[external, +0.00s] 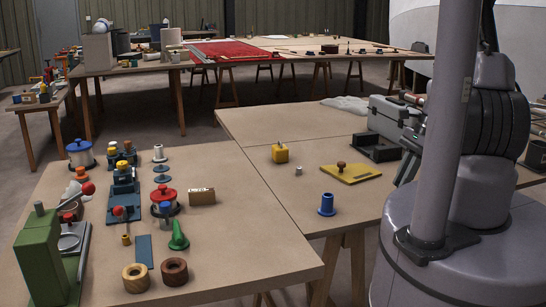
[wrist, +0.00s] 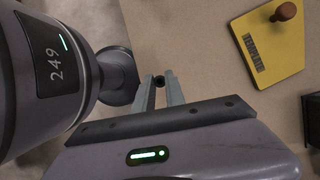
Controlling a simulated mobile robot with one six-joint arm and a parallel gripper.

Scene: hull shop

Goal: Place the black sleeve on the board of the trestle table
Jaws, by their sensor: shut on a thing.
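My gripper (wrist: 160,82) shows in the wrist view with its two grey fingers closed on the black sleeve (wrist: 159,80), a small dark round piece at the fingertips. The fingers hide part of the sleeve. The tan board (wrist: 205,45) of the trestle table lies beyond the fingers; I cannot tell the height of the sleeve over it. In the external view the trestle table's board (external: 250,220) spans the foreground. I cannot make out the sleeve in that view.
A yellow plate (external: 350,174) with a brown knob lies on the board, also in the wrist view (wrist: 260,50). Several tools crowd the left; bare board shows between.

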